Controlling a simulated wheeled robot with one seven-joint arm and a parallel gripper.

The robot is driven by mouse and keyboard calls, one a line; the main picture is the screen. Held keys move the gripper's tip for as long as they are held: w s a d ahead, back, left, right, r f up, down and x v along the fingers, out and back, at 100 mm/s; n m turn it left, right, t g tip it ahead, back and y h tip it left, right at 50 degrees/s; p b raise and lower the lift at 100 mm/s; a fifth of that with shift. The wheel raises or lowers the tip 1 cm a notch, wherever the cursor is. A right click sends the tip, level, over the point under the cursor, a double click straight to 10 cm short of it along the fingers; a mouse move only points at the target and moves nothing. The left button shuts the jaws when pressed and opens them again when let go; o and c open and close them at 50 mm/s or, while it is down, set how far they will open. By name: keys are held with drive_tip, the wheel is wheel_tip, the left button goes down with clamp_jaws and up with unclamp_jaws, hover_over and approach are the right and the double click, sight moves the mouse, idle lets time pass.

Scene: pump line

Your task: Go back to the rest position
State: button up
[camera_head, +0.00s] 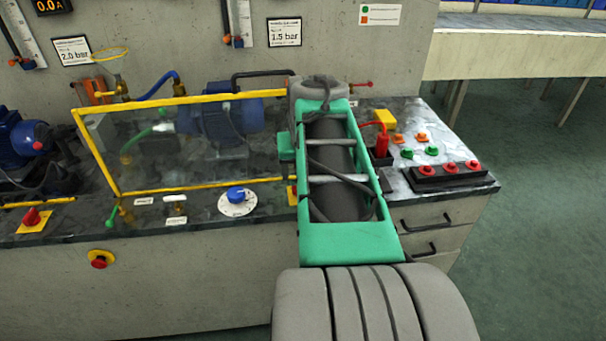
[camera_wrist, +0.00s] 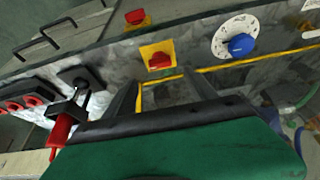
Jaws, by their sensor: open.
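In the head view my arm, with its green link, reaches forward over the pump bench (camera_head: 463,189) and hides my gripper. In the wrist view the two dark fingers of my gripper (camera_wrist: 165,84) stand apart with nothing between them. They are over the bench top, near a red knob on a yellow plate (camera_wrist: 159,61) and a yellow frame edge. I cannot tell how high they are above the surface.
A clear panel with a yellow frame (camera_head: 118,165) stands left of my arm, before a blue pump (camera_head: 232,122). A blue dial knob (camera_head: 236,194) is near the front edge. A red-handled tool (camera_head: 382,144) and red buttons (camera_head: 448,168) are at right. Floor is free at far right.

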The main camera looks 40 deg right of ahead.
drive_tip(key=s+a+r+n+y+p, duration=0.1)
drive_tip(key=a+r+n+p, duration=0.1)
drive_tip(key=a+p, duration=0.5)
drive_tip(key=s+a+r+n+y+p, duration=0.1)
drive_tip(key=a+n+p, duration=0.4)
drive_tip(key=a, duration=1.3)
drive_tip(key=shift+s+a+r+y+p, duration=0.3)
drive_tip(key=shift+s+a+r+p, duration=0.1)
drive_tip(key=shift+r+p, duration=0.45)
